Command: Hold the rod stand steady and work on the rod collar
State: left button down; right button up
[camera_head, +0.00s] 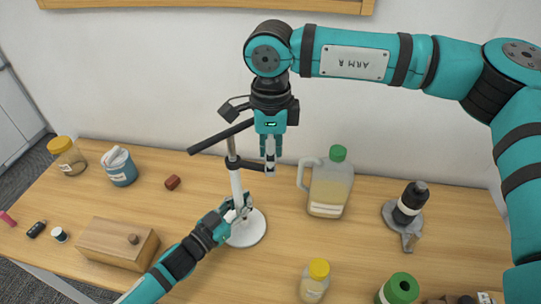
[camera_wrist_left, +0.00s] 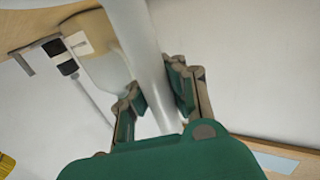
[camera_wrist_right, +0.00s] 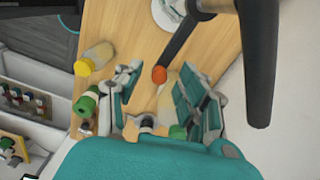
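The rod stand has a white pole (camera_head: 236,182) rising from a round white base (camera_head: 257,232). A dark collar (camera_head: 232,162) sits on the pole, with a dark side arm reaching right. The side arm's orange end (camera_wrist_right: 159,75) shows in the right wrist view. My left gripper (camera_head: 238,206) is shut around the lower pole, which passes between its fingers in the left wrist view (camera_wrist_left: 157,85). My right gripper (camera_head: 269,160) points down beside the pole at the side arm's end. Its fingers (camera_wrist_right: 163,95) are spread, with the orange end showing between them; contact is unclear.
A dark slanted bar (camera_head: 220,137) crosses high on the stand, near my right gripper. A jug (camera_head: 329,188) stands to the right, and a black bottle (camera_head: 409,203) farther right. A wooden box (camera_head: 115,243) is at left, a yellow-capped jar (camera_head: 314,282) in front.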

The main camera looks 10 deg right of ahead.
jog(key=shift+f, duration=0.2)
jog(key=shift+c, duration=0.4)
grip_shut()
